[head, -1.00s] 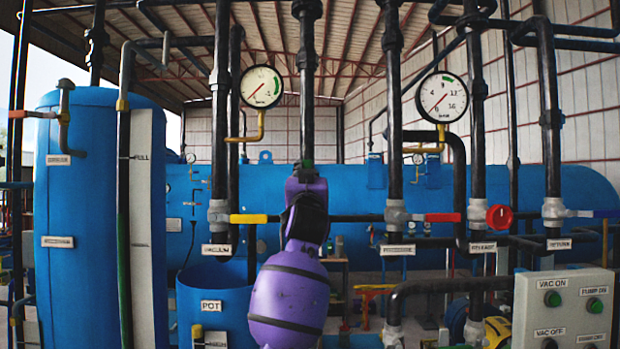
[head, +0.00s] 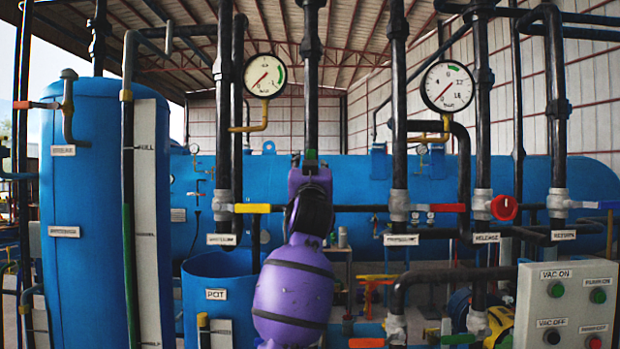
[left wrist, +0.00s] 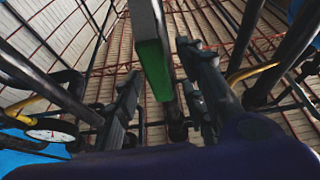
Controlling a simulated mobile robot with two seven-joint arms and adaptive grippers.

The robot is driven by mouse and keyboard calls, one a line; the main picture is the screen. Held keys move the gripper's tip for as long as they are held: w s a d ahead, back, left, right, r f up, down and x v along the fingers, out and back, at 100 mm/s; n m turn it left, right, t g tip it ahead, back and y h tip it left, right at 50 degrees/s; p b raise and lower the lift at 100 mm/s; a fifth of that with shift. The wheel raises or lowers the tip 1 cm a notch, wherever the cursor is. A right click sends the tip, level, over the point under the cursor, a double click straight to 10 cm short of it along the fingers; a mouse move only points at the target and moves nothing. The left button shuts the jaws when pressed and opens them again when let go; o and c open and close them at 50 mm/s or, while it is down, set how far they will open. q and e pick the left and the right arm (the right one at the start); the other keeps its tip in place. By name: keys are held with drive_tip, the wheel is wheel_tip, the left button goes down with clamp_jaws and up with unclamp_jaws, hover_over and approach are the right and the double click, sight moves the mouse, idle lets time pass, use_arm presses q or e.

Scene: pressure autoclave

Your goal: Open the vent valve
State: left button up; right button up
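My left arm is purple and rises in the middle of the head view. Its left gripper (head: 310,164) points away from me at the central black pipe and hides much of what lies behind it. A green handle (head: 311,154) shows just above it on that pipe. In the left wrist view the green handle (left wrist: 153,68) lies between the two dark fingers of the left gripper (left wrist: 165,92). Gaps show on both sides, so the fingers look open around it. No vent label is readable, so I cannot confirm that this is the vent valve. My right gripper is out of view.
Nearby pipes carry a yellow handle (head: 253,208), a red handle (head: 441,208) and a red round knob (head: 504,208). Two gauges (head: 265,76) and (head: 447,87) hang above. A blue tank (head: 95,280) stands left, a blue pot (head: 240,287) low centre, a button panel (head: 568,305) right.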

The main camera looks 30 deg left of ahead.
use_arm(q)
drive_tip(key=v, duration=1)
drive_tip(key=shift+s, duration=0.4)
drive_tip(key=shift+d+f, duration=0.1)
